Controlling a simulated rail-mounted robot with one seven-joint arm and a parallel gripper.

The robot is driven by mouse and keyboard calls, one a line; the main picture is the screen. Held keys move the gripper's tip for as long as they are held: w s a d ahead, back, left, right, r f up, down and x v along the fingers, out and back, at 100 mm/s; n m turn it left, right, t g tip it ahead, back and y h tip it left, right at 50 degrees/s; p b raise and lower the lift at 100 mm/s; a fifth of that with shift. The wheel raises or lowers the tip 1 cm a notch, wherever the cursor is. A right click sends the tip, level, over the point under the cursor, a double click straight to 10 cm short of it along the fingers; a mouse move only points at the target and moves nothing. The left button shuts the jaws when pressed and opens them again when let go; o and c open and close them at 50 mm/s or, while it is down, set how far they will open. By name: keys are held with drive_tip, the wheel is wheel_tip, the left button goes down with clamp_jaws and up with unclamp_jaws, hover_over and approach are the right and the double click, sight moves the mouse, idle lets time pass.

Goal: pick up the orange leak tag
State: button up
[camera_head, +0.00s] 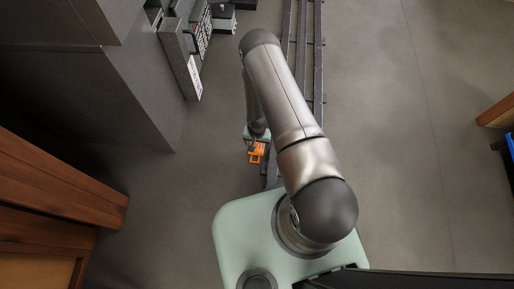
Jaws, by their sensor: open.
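My gripper (257,152) is at the lower end of my forearm, low over the floor and left of the dark rails. It is small in the view and open. Orange parts show at the end of the arm, below a pale green piece. I cannot tell whether all of this orange belongs to the gripper or whether some of it is the orange leak tag. No separate orange tag can be made out elsewhere in the view.
Dark rails (302,60) run along the floor behind my arm. A grey cabinet (120,90) with a control panel (200,35) stands at the upper left. Wooden furniture (55,190) is at the lower left. Open grey floor (410,150) lies to the right.

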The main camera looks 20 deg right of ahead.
sight(257, 149)
drive_tip(key=shift+s+a+f+b, duration=0.1)
drive_tip(key=shift+f+b, duration=0.6)
drive_tip(key=shift+f, duration=1.25)
drive_tip(key=shift+f, duration=0.15)
drive_tip(key=c, duration=0.8)
drive_tip(key=shift+r, duration=0.4)
wheel_tip(257, 149, up, 3)
drive_tip(key=shift+f+p, duration=0.2)
drive_tip(key=shift+p, duration=0.5)
drive_tip(key=s+d+r+p, duration=0.2)
drive_tip(key=s+r+p, duration=0.1)
drive_tip(key=s+r, duration=0.2)
drive_tip(key=s+d+r+p, duration=0.3)
drive_tip(key=s+r, duration=0.2)
drive_tip(key=s, duration=0.3)
drive_tip(key=shift+d, duration=0.3)
